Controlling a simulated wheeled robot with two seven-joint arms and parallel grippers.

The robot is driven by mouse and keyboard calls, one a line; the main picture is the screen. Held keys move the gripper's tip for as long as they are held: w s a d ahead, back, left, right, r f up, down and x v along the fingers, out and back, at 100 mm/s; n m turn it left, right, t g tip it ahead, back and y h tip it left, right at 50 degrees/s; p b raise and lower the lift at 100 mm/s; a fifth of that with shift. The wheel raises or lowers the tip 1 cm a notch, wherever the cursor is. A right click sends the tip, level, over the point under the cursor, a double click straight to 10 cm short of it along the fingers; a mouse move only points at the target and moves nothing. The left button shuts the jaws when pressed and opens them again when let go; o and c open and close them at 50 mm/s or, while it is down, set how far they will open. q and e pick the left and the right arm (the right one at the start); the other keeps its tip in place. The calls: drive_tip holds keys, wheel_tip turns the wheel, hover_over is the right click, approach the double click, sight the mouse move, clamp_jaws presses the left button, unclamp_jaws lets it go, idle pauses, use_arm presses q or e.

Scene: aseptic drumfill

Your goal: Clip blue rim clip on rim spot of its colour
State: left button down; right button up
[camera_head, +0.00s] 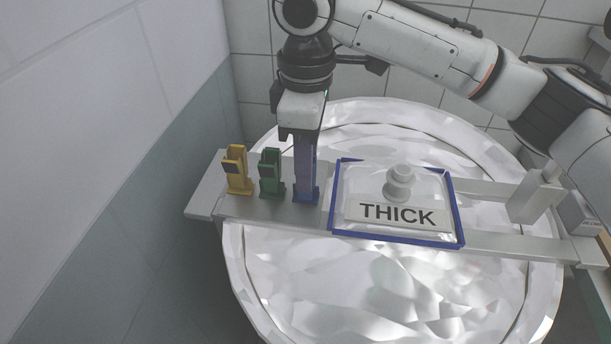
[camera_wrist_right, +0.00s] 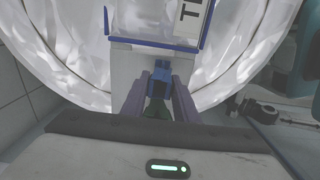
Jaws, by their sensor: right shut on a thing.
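The blue rim clip (camera_head: 306,195) stands at the right end of a row of three clips on the grey crossbar shelf. My right gripper (camera_head: 306,172) points down over it and is shut on its upright part, which the fingers mostly hide in the head view. In the right wrist view the blue clip (camera_wrist_right: 160,68) shows between the two purplish fingers (camera_wrist_right: 160,84). The clip's foot is at the shelf surface; I cannot tell if it touches. The pale drum rim (camera_head: 238,275) curves around below; I cannot make out a coloured rim spot. My left gripper is not in view.
A green clip (camera_head: 270,175) and a yellow clip (camera_head: 237,172) stand close left of the gripper. A blue-framed clear cover with a knob and a "THICK" label (camera_head: 397,215) lies just right. A grey block (camera_head: 535,197) stands at the crossbar's right. A wall (camera_head: 90,130) rises left.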

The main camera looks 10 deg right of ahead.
drive_tip(key=shift+r, duration=0.15)
drive_tip(key=shift+r, duration=1)
drive_tip(key=shift+s+a+r, duration=0.1)
drive_tip(key=shift+s+r, duration=0.1)
drive_tip(key=shift+r, duration=1.15)
drive_tip(key=s+a+f+m, duration=0.2)
drive_tip(key=s+a+m, duration=0.2)
drive_tip(key=s+a, duration=0.2)
drive_tip(key=s+a+f+m+t, duration=0.1)
drive_tip(key=s+a+m, duration=0.3)
drive_tip(key=s, duration=0.6)
drive_tip(key=shift+a+f+m+y, duration=0.3)
drive_tip(key=shift+a+f+m, duration=0.1)
drive_tip(key=shift+a+f, duration=0.4)
drive_tip(key=shift+w+a+r, duration=0.1)
